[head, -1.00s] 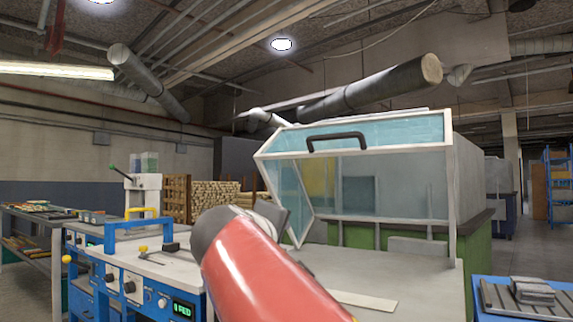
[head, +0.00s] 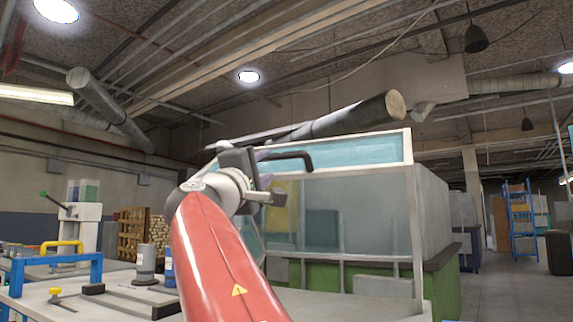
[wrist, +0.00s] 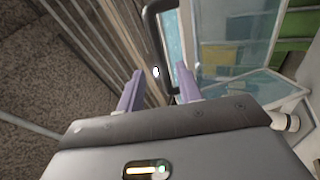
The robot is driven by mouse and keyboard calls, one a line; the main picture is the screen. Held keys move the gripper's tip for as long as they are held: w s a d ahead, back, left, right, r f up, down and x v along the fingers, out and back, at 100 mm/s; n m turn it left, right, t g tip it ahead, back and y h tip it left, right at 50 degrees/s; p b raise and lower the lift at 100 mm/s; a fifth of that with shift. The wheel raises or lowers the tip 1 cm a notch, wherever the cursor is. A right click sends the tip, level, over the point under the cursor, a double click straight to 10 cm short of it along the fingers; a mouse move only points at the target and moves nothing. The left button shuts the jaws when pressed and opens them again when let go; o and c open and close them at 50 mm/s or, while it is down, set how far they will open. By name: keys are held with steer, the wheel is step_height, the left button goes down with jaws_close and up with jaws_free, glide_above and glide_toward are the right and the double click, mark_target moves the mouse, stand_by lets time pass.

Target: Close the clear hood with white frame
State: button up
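The clear hood with white frame (head: 345,154) stands raised on the bench at centre right, its tinted front strip high and the space beneath it open. It also shows in the wrist view (wrist: 242,90). Its black handle (head: 300,156) is on the front strip; in the wrist view the handle (wrist: 149,38) is a dark bar. My gripper (head: 268,170) is at the handle's left end in the head view. In the wrist view my gripper (wrist: 157,82) has its two pale purple fingers apart, with the handle's near end in line with the gap. Contact cannot be made out.
A blue-framed work table (head: 55,268) stands at the lower left, with a grey cylinder (head: 146,258) on it. A green cabinet (head: 440,290) is under the hood's right side. A wide duct (head: 350,118) hangs behind and above the hood.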

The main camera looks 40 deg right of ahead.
mark_target(277, 159)
steer(key=p+x, duration=0.3)
steer(key=x, duration=0.4)
steer(key=shift+s+a+r, duration=0.1)
steer(key=shift+a+r, duration=0.05)
steer(key=shift+w+d+r+p, duration=0.2)
steer(key=shift+d+p, duration=0.1)
steer(key=shift+d, duration=0.2)
steer(key=shift+f, duration=0.1)
jaws_close()
